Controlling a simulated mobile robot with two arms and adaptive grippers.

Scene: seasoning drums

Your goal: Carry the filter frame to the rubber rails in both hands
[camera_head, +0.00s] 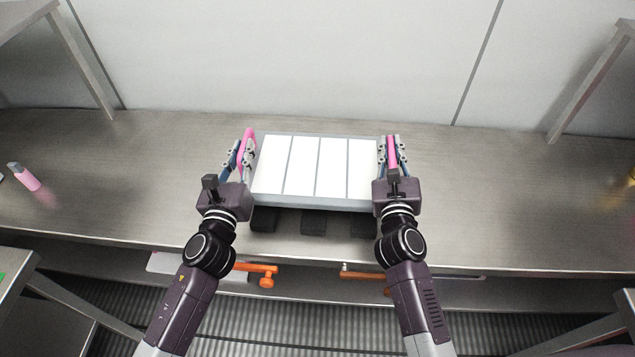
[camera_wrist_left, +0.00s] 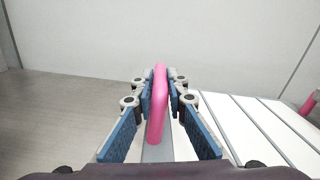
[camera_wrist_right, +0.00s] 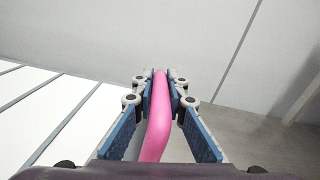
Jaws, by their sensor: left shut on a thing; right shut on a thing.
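The filter frame (camera_head: 315,168) is a flat grey-edged frame with white panels and a pink handle at each end. It is in the middle of the head view, above the near part of the steel table. My left gripper (camera_head: 243,153) is shut on the left pink handle (camera_wrist_left: 159,105). My right gripper (camera_head: 392,152) is shut on the right pink handle (camera_wrist_right: 158,120). The black rubber rails (camera_head: 314,223) show as dark blocks at the frame's near edge; their far parts are hidden under it. I cannot tell whether the frame touches them.
The steel table (camera_head: 490,190) is clear on both sides of the frame. A yellow thing (camera_head: 632,174) shows at the right edge. Orange handles (camera_head: 266,275) show below the table's front edge. A pale wall stands behind.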

